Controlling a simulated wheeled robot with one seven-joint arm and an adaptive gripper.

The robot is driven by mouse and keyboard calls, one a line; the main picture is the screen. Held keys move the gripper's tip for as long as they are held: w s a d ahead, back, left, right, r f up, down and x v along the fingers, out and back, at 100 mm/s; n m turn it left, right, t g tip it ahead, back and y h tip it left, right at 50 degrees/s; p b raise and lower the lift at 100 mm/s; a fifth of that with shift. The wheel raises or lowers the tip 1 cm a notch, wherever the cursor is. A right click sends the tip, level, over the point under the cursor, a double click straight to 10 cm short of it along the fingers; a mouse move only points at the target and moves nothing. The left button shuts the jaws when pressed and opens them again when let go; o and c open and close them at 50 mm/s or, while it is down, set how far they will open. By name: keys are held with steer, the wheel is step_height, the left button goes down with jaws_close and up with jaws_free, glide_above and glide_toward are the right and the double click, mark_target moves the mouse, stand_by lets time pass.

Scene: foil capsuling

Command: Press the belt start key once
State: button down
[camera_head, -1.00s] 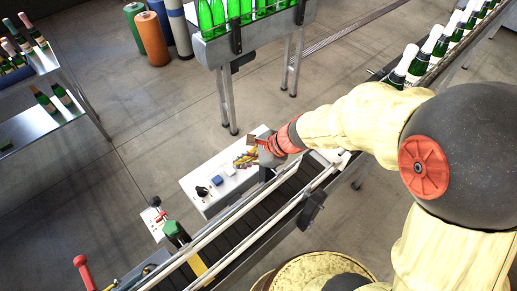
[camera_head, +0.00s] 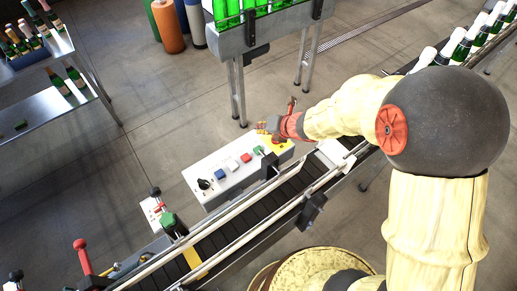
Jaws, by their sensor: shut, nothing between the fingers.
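A white control box (camera_head: 222,187) stands beside the conveyor belt. Its top carries a row of controls: a black knob (camera_head: 204,184), a blue key (camera_head: 220,174), a pale key (camera_head: 231,164), a red key (camera_head: 245,157) and a green key (camera_head: 258,150). A red and yellow button (camera_head: 277,141) sits at the right end. No label is legible, so I cannot tell which is the belt start key. My gripper (camera_head: 263,128) is shut and empty near the box's far right end, just beyond the green key. Its height above the box is unclear.
The dark conveyor belt (camera_head: 240,228) with metal rails runs diagonally in front of the box. A red-handled lever (camera_head: 82,256) and a green-topped part (camera_head: 172,224) stand at lower left. Open floor lies left of the box.

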mark_target(260, 148)
steer(key=shift+f, duration=0.15)
step_height(260, 148, down, 8)
steer(key=b, duration=0.8)
steer(key=shift+f, duration=0.25)
steer(key=shift+f, duration=0.1)
stand_by(0.9)
steer(key=shift+f+b, duration=0.35)
steer(key=shift+f, duration=0.15)
stand_by(0.4)
